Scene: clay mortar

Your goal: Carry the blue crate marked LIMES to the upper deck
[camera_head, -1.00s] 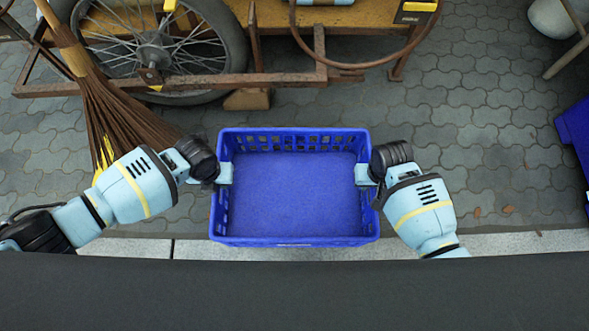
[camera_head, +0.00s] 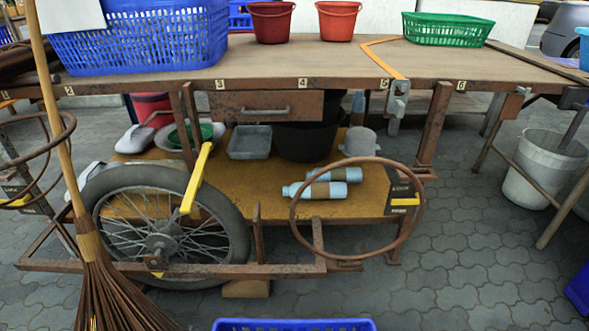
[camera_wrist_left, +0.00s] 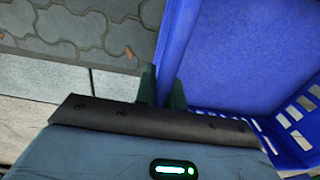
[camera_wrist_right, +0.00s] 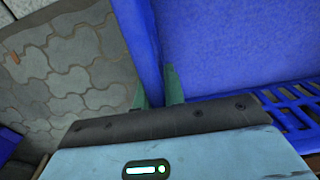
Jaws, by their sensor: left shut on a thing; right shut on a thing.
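The blue crate's far rim (camera_head: 293,325) just shows at the bottom edge of the head view. No LIMES marking is readable. In the left wrist view my left gripper (camera_wrist_left: 163,88) is shut on one side wall of the crate (camera_wrist_left: 250,45). In the right wrist view my right gripper (camera_wrist_right: 157,88) is shut on the opposite wall of the crate (camera_wrist_right: 235,40). The crate floor looks bare and empty. The upper deck (camera_head: 330,64) is the cart's wooden top, with numbers along its front edge. Both grippers are out of the head view.
On the deck stand a blue basket (camera_head: 140,40), red buckets (camera_head: 270,22) and a green basket (camera_head: 455,29). The deck's middle front is clear. A lower shelf (camera_head: 265,182) holds bottles and pans. A hoop (camera_head: 423,205), wheel (camera_head: 165,230) and broom (camera_head: 95,265) stand in front.

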